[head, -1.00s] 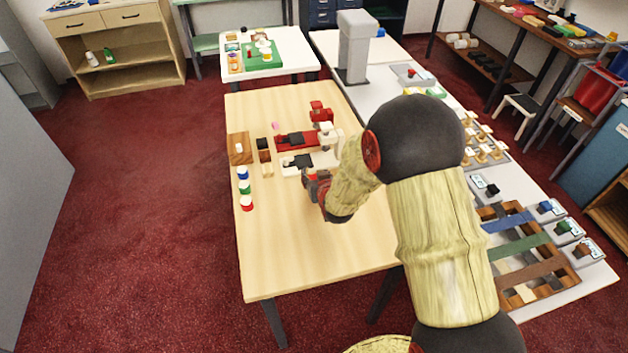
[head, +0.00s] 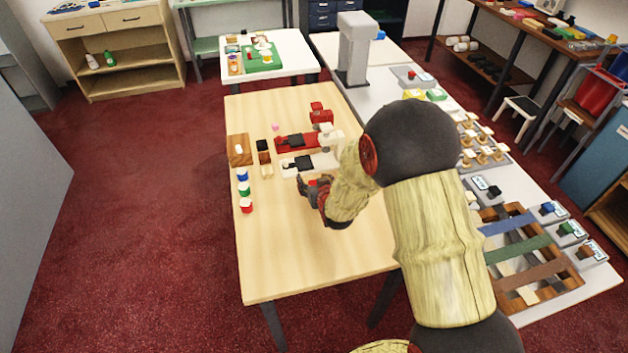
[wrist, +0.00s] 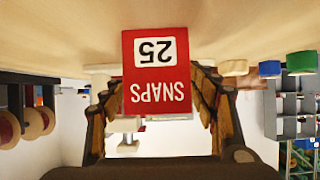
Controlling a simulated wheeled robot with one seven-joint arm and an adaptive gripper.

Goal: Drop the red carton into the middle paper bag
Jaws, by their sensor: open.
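My gripper (wrist: 160,95) is open, with one finger on each side of the carton. A gap shows on the left; I cannot tell whether the right finger touches it. In the head view my gripper (head: 310,188) is low over the wooden table (head: 290,250). The carton is mostly hidden there by my gripper and arm. I cannot make out any paper bag in these views.
The table's front half is clear. A cluttered white counter (head: 565,310) lies right.

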